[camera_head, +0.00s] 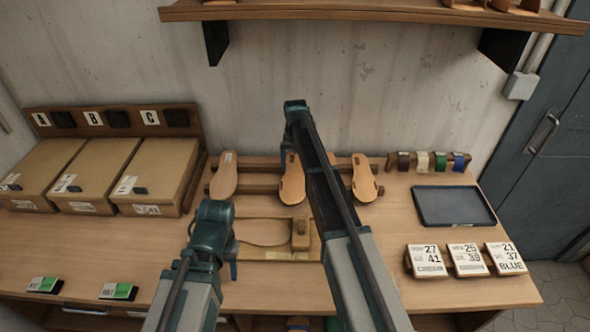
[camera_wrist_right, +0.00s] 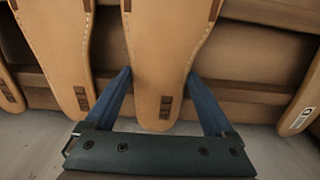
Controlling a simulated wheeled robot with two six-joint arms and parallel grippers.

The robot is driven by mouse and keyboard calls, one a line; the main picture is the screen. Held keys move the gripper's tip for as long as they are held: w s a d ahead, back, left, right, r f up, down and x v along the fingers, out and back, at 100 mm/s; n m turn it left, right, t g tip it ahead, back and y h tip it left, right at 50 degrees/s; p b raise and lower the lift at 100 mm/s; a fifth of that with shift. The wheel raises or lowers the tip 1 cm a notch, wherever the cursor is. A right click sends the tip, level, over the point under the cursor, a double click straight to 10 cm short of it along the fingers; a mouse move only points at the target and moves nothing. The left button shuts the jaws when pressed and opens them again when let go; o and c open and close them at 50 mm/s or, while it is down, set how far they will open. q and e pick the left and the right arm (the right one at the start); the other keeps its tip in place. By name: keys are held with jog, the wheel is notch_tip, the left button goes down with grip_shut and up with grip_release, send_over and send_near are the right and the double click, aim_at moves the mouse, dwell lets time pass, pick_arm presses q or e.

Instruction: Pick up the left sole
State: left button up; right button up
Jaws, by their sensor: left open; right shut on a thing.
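Several tan soles rest on a wooden rack (camera_head: 258,190) at the back of the bench. The second sole from the left (camera_head: 292,180) has my right arm's end over it. In the right wrist view, the blue fingers of my right gripper (camera_wrist_right: 160,82) are shut on a tan stitched sole (camera_wrist_right: 158,45), one on each side. Another sole (camera_wrist_right: 62,50) lies close beside it, and a labelled sole (camera_wrist_right: 303,102) is at the right edge. My right arm hides part of the rack in the head view. My left gripper (camera_head: 233,268) is open and empty over the front of the bench.
A wooden jig (camera_head: 275,254) with a block lies before the rack. Cardboard boxes (camera_head: 95,170) marked A, B, C stand left. A dark tray (camera_head: 453,206), coloured strap rolls (camera_head: 440,162) and number cards (camera_head: 467,260) are right. A shelf (camera_head: 370,12) hangs above.

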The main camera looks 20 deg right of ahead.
aim_at(295, 168)
pick_arm(q)
notch_tip(295, 168, up, 11)
jog(key=p, duration=1)
jog(key=shift+f, duration=0.2)
pick_arm(e)
notch_tip(295, 168, up, 10)
jog(key=shift+r, duration=0.25)
pick_arm(q)
jog(key=shift+f, duration=0.2)
pick_arm(e)
jog(key=shift+f, duration=0.15)
pick_arm(q)
notch_tip(295, 168, down, 9)
jog(key=b, duration=0.9)
jog(key=shift+f, duration=0.2)
pick_arm(e)
notch_tip(295, 168, down, 10)
jog(key=shift+r, duration=0.25)
pick_arm(q)
jog(key=shift+f+b, duration=0.45)
jog(key=shift+b, duration=0.2)
pick_arm(e)
jog(key=shift+f, duration=0.4)
jog(key=o, duration=1.2)
jog(key=shift+o, duration=0.2)
pick_arm(q)
jog(key=shift+r, duration=0.2)
pick_arm(e)
jog(key=shift+r, duration=0.15)
